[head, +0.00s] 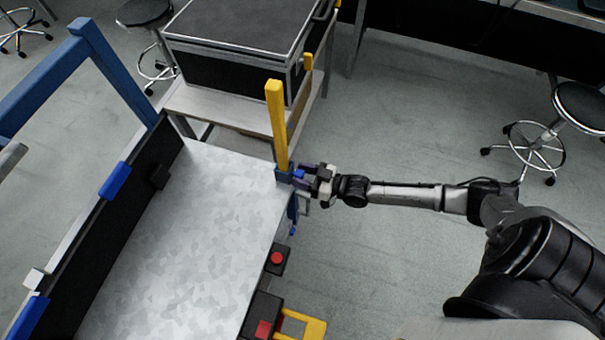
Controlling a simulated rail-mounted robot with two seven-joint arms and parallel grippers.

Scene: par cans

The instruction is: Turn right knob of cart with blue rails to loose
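The cart with the grey speckled top (190,240) fills the lower left, with a blue rail (45,85) rising at its far left. At its far right corner a yellow post (277,125) stands in a blue bracket (288,176). My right gripper (302,177) reaches in from the right and its fingertips are at this bracket, on its outer side. The knob is too small and covered to make out, and I cannot tell whether the fingers touch it or how far apart they are. My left gripper is not in view.
A black case (240,40) stands on a light table (235,112) beyond the cart. Red-topped black blocks (277,258) and a yellow handle (312,326) line the cart's right edge. Stools stand at the right (540,135) and upper left (150,45). Open floor lies right of the cart.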

